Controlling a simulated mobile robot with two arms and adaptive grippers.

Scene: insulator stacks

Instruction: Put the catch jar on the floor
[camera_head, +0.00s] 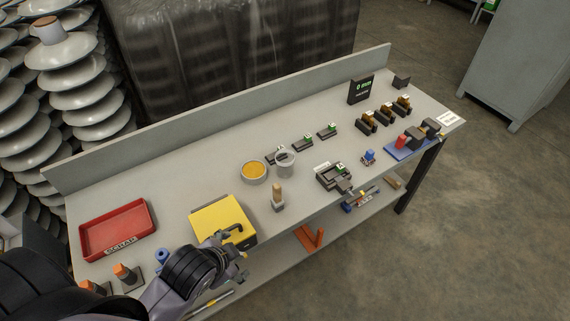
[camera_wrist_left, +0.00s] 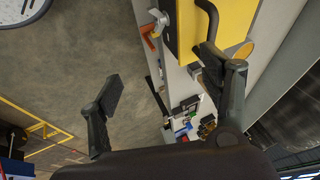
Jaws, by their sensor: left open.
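The catch jar, most likely the clear, grey-rimmed jar (camera_head: 285,163), stands upright on the grey workbench (camera_head: 180,205), beside a dish of yellow material. I cannot make the jar out in the left wrist view. My left gripper (camera_head: 236,252) is at the bench's front edge, by the yellow box, well to the left of the jar and apart from it. In the left wrist view my left gripper (camera_wrist_left: 165,82) has its fingers wide apart with nothing between them. The bare concrete floor (camera_head: 350,270) lies in front of the bench. My right gripper is not in view.
The yellow box (camera_head: 222,218) with a black handle is close to my left gripper. The yellow dish (camera_head: 254,171) and a wooden-handled tool (camera_head: 278,196) stand near the jar. A red scrap tray (camera_head: 118,230) lies at left. A lower shelf (camera_head: 285,252) holds tools. The front floor is clear.

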